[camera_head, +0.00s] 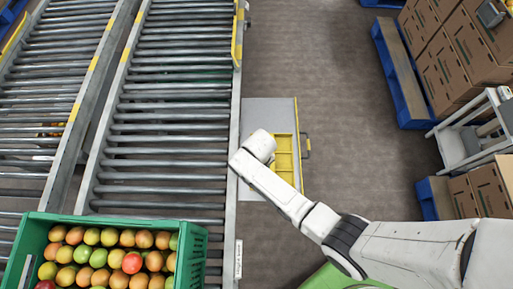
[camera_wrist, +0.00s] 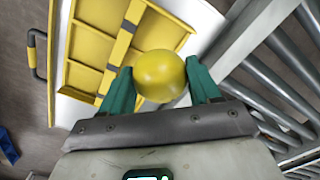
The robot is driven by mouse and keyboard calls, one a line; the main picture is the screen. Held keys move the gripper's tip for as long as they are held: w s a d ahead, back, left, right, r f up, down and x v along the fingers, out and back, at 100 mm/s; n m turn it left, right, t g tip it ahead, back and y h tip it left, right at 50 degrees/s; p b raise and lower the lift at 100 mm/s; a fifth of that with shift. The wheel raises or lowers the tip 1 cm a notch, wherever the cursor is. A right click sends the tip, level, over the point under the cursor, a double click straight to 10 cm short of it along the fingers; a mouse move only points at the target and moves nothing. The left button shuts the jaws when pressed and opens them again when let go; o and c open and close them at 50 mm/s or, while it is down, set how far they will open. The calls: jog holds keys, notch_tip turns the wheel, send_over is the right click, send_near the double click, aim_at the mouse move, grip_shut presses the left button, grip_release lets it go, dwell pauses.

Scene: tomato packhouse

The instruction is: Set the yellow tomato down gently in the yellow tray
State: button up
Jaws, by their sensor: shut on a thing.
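The yellow tomato (camera_wrist: 160,75) is held between the two green fingers of my gripper (camera_wrist: 160,82) in the wrist view. The yellow tray (camera_wrist: 85,45) is a shallow, divided tray on a white surface, beyond and to the left of the tomato in that view. Its visible compartments look empty. In the head view the yellow tray (camera_head: 284,160) is partly covered by my arm's end, and the gripper and tomato are hidden there. How high the tomato is above the tray is hard to tell.
Roller conveyors (camera_head: 165,120) run along the left. A green crate (camera_head: 192,255) of mixed tomatoes stands at lower left. The white surface (camera_head: 262,112) bearing the tray sits beside the conveyor. Boxes (camera_head: 445,75) on blue pallets stand at right; the floor between is clear.

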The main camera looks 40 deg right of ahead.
jog(key=shift+s+d+f, duration=0.1)
jog(key=shift+s+f, duration=0.25)
jog(key=shift+s, duration=0.1)
notch_tip(320, 180, down, 6)
jog(key=b, duration=0.6)
jog(key=shift+f, duration=0.1)
jog(key=shift+s+f, duration=0.15)
jog(key=o, duration=0.8)
jog(key=shift+d, duration=0.1)
jog(key=shift+c, duration=1.4)
